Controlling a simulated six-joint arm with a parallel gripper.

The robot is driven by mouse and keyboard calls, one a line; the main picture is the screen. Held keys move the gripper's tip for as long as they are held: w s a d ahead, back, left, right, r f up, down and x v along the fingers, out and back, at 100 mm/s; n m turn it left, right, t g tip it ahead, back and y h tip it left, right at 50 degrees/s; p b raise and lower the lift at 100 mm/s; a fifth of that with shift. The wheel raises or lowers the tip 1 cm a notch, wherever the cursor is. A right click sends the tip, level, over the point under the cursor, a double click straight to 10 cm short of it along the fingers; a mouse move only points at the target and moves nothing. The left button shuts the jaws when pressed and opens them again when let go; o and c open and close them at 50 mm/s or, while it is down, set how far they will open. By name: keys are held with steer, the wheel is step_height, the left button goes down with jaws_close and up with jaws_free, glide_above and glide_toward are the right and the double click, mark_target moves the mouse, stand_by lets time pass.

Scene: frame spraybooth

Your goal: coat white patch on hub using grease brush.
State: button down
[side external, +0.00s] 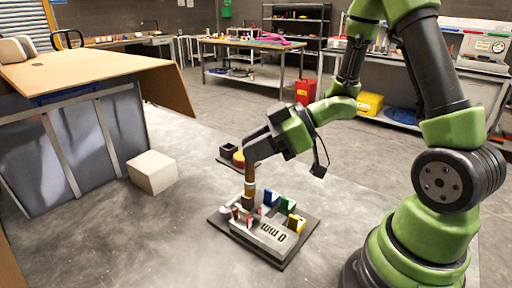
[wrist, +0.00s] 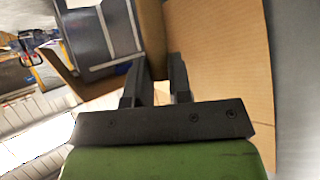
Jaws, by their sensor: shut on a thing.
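My gripper (side external: 249,150) is shut on the brown handle of the grease brush (side external: 250,177), which hangs nearly upright below it. In the wrist view the handle (wrist: 152,38) stands between the two dark fingers (wrist: 157,75). The brush's dark lower end is at the left back part of a dark-based rack (side external: 268,258); I cannot tell whether it sits in the rack or just above it. Behind the gripper, a small dark plate carries a black block (side external: 229,148) and a round red and yellow piece (side external: 239,160). I cannot clearly make out a hub or white patch.
The rack holds blue (side external: 271,197), green (side external: 287,204) and yellow (side external: 297,223) pieces and a "0 mm" label. A white block (side external: 152,172) lies to the left, by a grey panelled stand (side external: 75,150) with cardboard on top. The grey surface around the rack is mostly clear.

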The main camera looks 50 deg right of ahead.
steer(key=shift+w+a, duration=0.15)
steer(key=shift+w, duration=0.15)
steer(key=shift+a+r, duration=0.1)
steer(key=shift+a, duration=0.2)
steer(key=shift+s+a, duration=0.2)
steer(key=shift+a, duration=0.1)
steer(key=shift+s, duration=0.1)
steer(key=shift+s+d, duration=0.15)
steer(key=shift+s, duration=0.2)
